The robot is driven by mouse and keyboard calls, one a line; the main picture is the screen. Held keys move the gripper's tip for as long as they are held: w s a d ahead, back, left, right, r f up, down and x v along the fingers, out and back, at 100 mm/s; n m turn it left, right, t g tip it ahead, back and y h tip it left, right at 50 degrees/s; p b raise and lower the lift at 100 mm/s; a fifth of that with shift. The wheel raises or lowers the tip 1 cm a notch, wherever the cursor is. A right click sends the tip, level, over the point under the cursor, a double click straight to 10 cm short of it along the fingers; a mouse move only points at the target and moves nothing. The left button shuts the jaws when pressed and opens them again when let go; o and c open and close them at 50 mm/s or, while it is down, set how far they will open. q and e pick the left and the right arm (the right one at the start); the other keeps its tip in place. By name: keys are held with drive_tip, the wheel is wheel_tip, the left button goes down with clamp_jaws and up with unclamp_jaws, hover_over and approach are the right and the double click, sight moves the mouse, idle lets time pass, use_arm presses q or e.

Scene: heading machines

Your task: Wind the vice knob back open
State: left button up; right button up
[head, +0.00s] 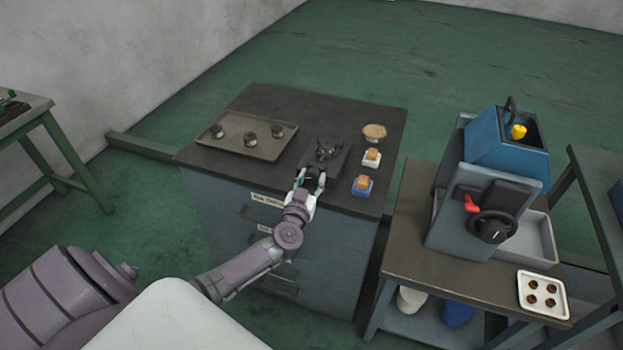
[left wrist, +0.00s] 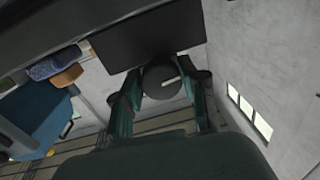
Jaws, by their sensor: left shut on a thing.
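The vice (head: 327,152) is a small dark block with jaws on the top of the grey cabinet, near its front edge. My left gripper (head: 312,178) reaches it from the front and is shut on the vice knob. In the left wrist view the knob (left wrist: 162,82) is a dark round disc with a pale mark on its face, between the two fingers of the gripper (left wrist: 165,92). In the head view the gripper hides most of the knob. My right gripper is not in view.
A tray (head: 227,149) with several dark round parts lies left of the vice. Two small blocks, orange on white (head: 371,158) and orange on blue (head: 362,186), and a round tan dish (head: 374,132) stand to its right. A blue machine (head: 490,205) with a handwheel stands on the right bench.

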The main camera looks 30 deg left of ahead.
use_arm(q)
drive_tip(key=n+p, duration=0.2)
drive_tip(key=n, duration=0.1)
drive_tip(key=shift+r, duration=0.1)
drive_tip(key=n+p, duration=0.1)
drive_tip(key=n, duration=0.2)
drive_tip(key=shift+d+n, duration=0.1)
drive_tip(key=shift+n, duration=0.3)
drive_tip(key=n, duration=0.4)
drive_tip(key=shift+h, duration=0.3)
drive_tip(key=shift+n+g+b, duration=0.3)
drive_tip(key=shift+n+b, duration=0.05)
drive_tip(key=shift+n, duration=1.65)
